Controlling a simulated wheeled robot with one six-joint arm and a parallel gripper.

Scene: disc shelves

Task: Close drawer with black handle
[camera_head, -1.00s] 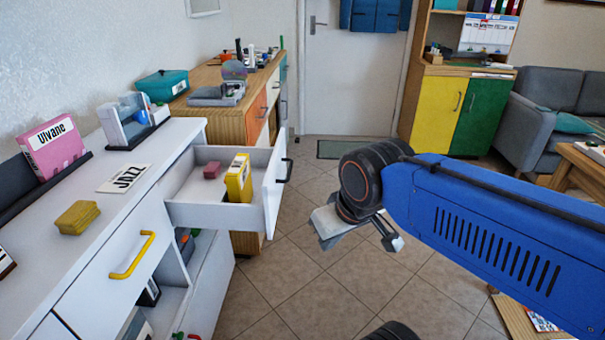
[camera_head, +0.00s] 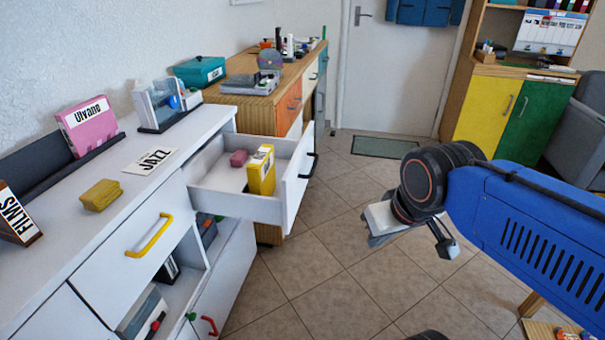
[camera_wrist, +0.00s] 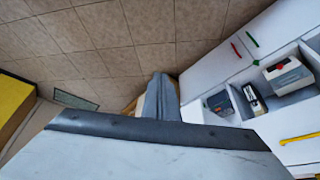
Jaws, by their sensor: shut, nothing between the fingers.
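The white drawer (camera_head: 217,204) with the black handle (camera_head: 308,165) stands pulled out from the white cabinet in the head view. The black handle cannot be made out in the wrist view.
The white cabinet (camera_head: 75,240) has a yellow handle (camera_head: 150,236), open shelves and a low red handle (camera_head: 209,326). A wooden cabinet (camera_head: 255,108) stands behind the drawer. Free floor (camera_head: 310,270) lies between the drawer front and my arm.

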